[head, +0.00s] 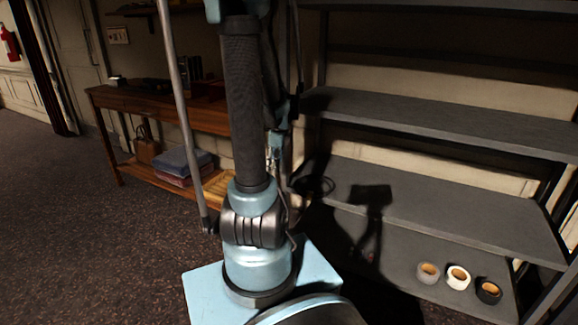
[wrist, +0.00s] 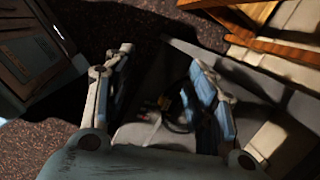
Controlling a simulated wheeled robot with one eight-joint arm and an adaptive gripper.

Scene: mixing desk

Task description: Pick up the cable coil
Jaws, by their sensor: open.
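The cable coil (head: 322,185) looks like a dark looped bundle at the left end of a grey shelf board in the head view, partly in shadow. In the wrist view the dark cable (wrist: 178,116) shows between my fingers, nearer the right one, which hides part of it. My gripper (wrist: 160,68) is open, its two blue-padded fingers spread apart. I cannot tell how far the fingertips are from the coil. In the head view my own arm and column hide most of the gripper.
The grey shelf unit (head: 440,122) has boards above the coil. Three tape rolls (head: 458,277) lie on its lowest board. A wooden table (head: 165,108) stands to the left, with folded cloths (head: 182,162) on its lower shelf. The floor at left is clear.

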